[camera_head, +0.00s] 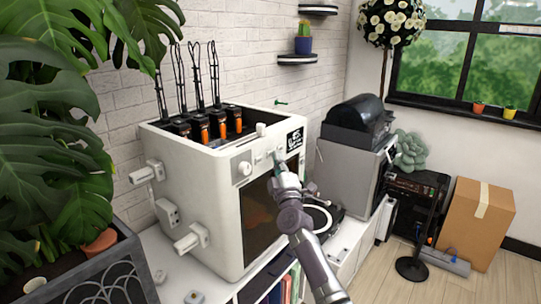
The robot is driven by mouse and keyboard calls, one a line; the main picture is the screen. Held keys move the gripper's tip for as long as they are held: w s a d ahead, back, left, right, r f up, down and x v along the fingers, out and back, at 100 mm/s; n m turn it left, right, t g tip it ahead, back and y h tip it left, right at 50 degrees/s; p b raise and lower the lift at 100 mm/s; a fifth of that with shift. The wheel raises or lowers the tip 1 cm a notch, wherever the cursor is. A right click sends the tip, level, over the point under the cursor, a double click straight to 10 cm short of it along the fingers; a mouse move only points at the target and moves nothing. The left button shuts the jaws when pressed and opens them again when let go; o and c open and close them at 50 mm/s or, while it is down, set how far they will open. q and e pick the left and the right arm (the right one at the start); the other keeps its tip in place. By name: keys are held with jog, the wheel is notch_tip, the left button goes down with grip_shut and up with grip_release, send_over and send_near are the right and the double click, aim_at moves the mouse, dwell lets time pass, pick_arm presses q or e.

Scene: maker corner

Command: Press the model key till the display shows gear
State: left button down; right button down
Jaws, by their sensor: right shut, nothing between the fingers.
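A white box-shaped maker machine (212,215) stands on a white cabinet. At the top right of its front is a small black display (294,140) with white marks, too small to read. A round knob (244,168) sits at the left of the same front strip. My right gripper (277,158) is shut and empty, with its tips at the front strip just below and left of the display. I cannot tell whether the tips touch a key, and the model key is not clearly made out behind them. My left gripper is not in view.
Several black-and-orange holders (202,125) stand in the machine's open top. Large plant leaves (50,120) fill the left side. A grey-and-black machine (350,150) stands close on the right. A cardboard box (477,220) is on the floor.

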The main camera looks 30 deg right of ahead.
jog(key=shift+w+a, duration=0.1)
jog(key=shift+w, duration=0.2)
dwell(0.6)
jog(key=shift+s+p, duration=0.4)
jog(key=shift+p, duration=0.15)
jog(key=shift+s+d, duration=0.25)
jog(key=shift+s, duration=0.1)
jog(key=s+p, duration=0.1)
jog(key=s+d+p, duration=0.1)
jog(key=s, duration=0.1)
jog(key=s+d+p, duration=0.1)
jog(key=shift+s, duration=0.3)
dwell(0.8)
